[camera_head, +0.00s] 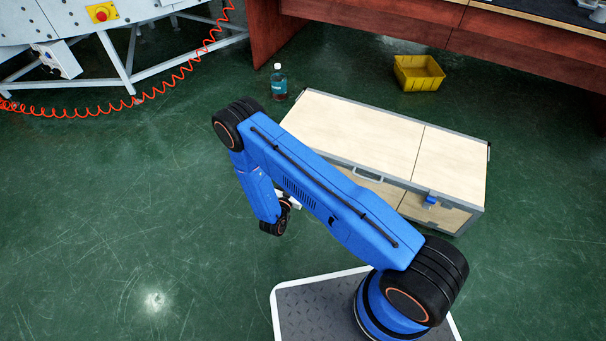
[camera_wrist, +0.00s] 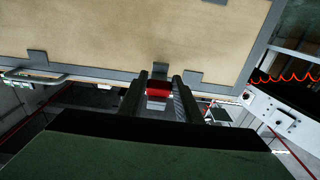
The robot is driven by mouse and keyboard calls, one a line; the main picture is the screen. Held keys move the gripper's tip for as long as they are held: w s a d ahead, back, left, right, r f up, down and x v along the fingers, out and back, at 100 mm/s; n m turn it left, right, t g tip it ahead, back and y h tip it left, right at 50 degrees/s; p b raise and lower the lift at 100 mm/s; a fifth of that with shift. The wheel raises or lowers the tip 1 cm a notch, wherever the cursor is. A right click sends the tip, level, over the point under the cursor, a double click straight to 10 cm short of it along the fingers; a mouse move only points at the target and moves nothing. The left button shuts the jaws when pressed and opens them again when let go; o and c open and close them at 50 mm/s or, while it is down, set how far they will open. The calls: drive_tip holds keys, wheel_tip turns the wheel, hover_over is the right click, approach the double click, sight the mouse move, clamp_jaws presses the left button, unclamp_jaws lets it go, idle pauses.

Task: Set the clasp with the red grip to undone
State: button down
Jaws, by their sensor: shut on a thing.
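The case (camera_head: 350,130) is a long box with pale wood panels and grey metal edges, lying on the floor. The clasp with the red grip (camera_wrist: 158,93) shows in the wrist view at the case's edge, below a grey metal tab. My gripper (camera_wrist: 160,84) has one dark finger on each side of the red grip and is shut on it. I cannot tell clearly whether the clasp is done up or undone. In the head view my blue arm hides this clasp and most of my gripper. A clasp with a blue grip (camera_head: 430,200) sits at the right of the front.
A grey carry handle (camera_head: 367,174) is on the case's front. A bottle (camera_head: 279,82) stands behind its left end. A yellow bin (camera_head: 418,73) lies behind it, near a reddish-brown workbench (camera_head: 400,22). A red coiled cable (camera_head: 130,104) hangs at upper left. The left floor is clear.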

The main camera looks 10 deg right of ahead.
drive_tip(key=shift+f+t+h, duration=0.3)
idle(0.4)
drive_tip(key=c, duration=1.3)
unclamp_jaws()
drive_tip(key=v, duration=1.7)
drive_tip(key=shift+s, duration=0.15)
drive_tip(key=shift+r, duration=0.1)
